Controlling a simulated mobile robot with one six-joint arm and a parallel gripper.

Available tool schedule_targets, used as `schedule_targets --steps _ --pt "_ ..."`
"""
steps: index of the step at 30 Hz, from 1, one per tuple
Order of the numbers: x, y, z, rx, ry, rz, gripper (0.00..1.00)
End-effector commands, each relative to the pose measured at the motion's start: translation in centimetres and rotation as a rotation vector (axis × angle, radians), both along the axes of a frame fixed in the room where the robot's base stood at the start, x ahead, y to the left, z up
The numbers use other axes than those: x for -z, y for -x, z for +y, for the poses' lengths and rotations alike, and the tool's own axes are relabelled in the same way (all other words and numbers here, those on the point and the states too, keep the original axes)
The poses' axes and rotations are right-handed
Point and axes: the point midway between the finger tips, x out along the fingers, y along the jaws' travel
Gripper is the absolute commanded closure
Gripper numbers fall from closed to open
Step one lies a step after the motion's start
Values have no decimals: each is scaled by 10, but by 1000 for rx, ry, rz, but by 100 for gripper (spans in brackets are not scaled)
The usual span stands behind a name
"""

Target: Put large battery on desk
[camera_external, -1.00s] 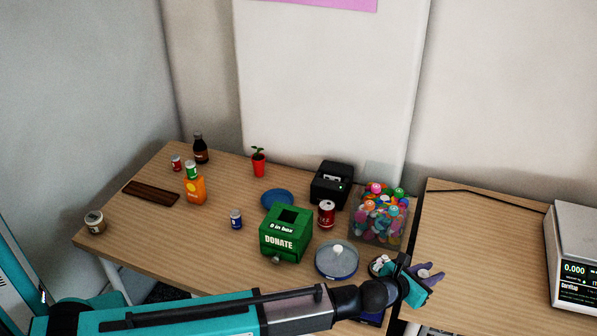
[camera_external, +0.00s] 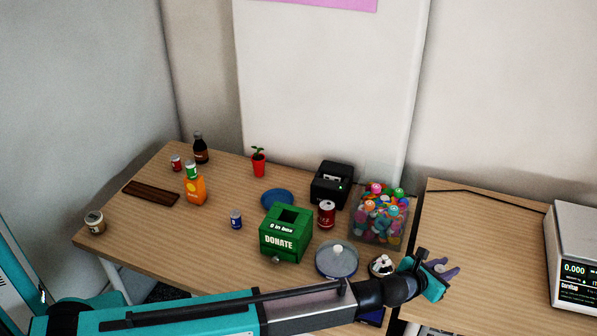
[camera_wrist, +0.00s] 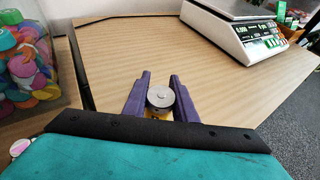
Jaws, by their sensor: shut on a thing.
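My gripper (camera_wrist: 161,97) has two purple fingers shut on the large battery (camera_wrist: 160,95), a cylinder with a round silver top and a yellow part low between the fingers. In the external view my gripper (camera_external: 444,270) is over the near left part of the right desk (camera_external: 480,235). The battery is only a small pale spot there. The right desk (camera_wrist: 125,50) lies bare beyond the fingers in the wrist view. I cannot tell whether the battery touches it.
A scale (camera_external: 582,255) stands on the right desk. A gap separates it from the left desk (camera_external: 150,235), which holds a clear box of colourful pieces (camera_external: 380,215), a green donate box (camera_external: 285,235), a glass-domed dish (camera_external: 337,260) and a cupcake-like item (camera_external: 382,266). The right desk's middle is clear.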

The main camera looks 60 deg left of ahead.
Motion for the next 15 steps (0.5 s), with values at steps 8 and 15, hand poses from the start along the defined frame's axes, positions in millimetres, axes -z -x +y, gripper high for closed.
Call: schedule_targets --steps 8,15 --pt "19 -8 0 -1 -1 2 100" --pt "36 -8 -1 0 0 0 100"
